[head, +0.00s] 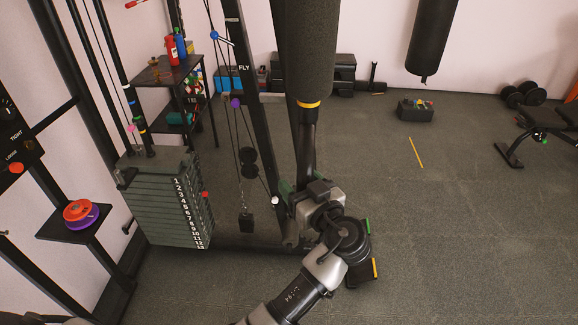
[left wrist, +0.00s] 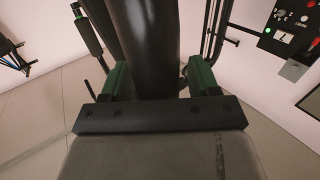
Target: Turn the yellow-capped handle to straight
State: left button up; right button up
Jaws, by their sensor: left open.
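My left gripper (head: 300,190) is at the lower end of this stem. In the left wrist view a black bar (left wrist: 147,45) runs between the two green fingers of my left gripper (left wrist: 158,82). The fingers are open, one on each side of the bar. Whether they touch it I cannot tell. My right gripper is not in view.
A numbered weight stack (head: 170,205) and a slanted black post marked FLY (head: 250,100) stand left of my arm. A small shelf with orange and purple discs (head: 80,212) is further left. The floor on the right is mostly free, up to a bench (head: 545,115).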

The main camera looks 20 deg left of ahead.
pick_arm(q)
jog(key=shift+w+a, duration=0.1)
jog(key=shift+r, duration=0.1)
jog(key=shift+c, duration=0.2)
grip_shut()
